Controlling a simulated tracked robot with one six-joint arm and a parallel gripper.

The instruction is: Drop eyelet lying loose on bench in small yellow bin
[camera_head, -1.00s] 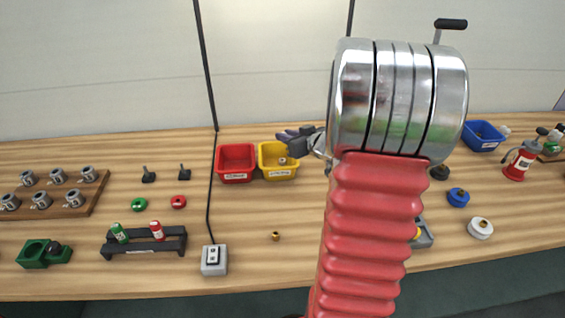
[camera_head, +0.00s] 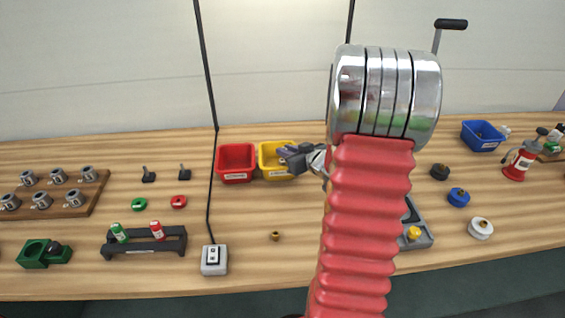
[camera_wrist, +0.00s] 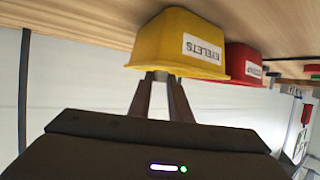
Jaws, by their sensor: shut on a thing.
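The small yellow bin (camera_head: 268,164) stands at the back of the bench, and its EYELETS label shows upside down in the wrist view (camera_wrist: 175,45). My gripper (camera_head: 287,152) is at the bin's right side, by its rim in the head view. In the wrist view, my fingertips (camera_wrist: 160,76) are close to the bin's rim, shut on a small pale grey piece (camera_wrist: 160,75). It is mostly hidden, and I cannot tell its shape. A small brass-coloured piece (camera_head: 276,236) lies loose on the bench in front of the bins.
A red bin (camera_head: 236,175) stands just left of the yellow one. A cable runs down to a grey switch box (camera_head: 214,260). A blue bin (camera_head: 482,136) and several spools are at the right. The bench between the yellow bin and the brass-coloured piece is clear.

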